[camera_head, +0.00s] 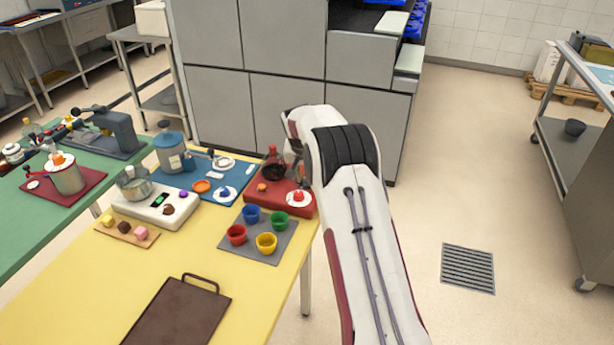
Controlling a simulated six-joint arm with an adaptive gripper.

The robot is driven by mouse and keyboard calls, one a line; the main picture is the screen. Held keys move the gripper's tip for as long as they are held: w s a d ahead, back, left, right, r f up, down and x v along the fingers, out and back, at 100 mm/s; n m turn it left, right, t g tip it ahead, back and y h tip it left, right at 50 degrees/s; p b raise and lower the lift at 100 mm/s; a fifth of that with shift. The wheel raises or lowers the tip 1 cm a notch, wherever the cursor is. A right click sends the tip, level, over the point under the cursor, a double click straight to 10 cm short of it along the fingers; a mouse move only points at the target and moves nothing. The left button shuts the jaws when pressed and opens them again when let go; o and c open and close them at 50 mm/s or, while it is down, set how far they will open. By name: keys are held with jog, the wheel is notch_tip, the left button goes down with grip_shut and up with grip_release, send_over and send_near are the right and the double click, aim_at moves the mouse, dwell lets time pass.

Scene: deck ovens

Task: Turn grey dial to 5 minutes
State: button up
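A small round white disc with a greyish middle (224,163) lies on the blue mat (242,178). It may carry the grey dial, but it is too small to tell, and I can read no marks or setting. Other white discs carry a blue knob (225,192) on the blue mat and a red knob (298,196) on the red base (258,201). My arm reaches over the right edge of the yellow table. My gripper (296,172) is mostly hidden by the arm, near the red base and right of the pale disc. Its fingers cannot be made out.
A grey canister (170,153) stands left of the disc, and a dark red flask (271,167) on the red base. A white scale (151,212), coloured cups on a grey mat (249,249) and a brown tray (172,318) are nearer. Grey cabinets (280,38) stand behind.

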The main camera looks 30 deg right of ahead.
dwell(0.4)
jog(key=o, duration=1.1)
jog(key=shift+r, duration=0.15)
jog(key=v, duration=1.1)
jog(key=shift+a+r, duration=0.2)
jog(key=shift+r, duration=0.1)
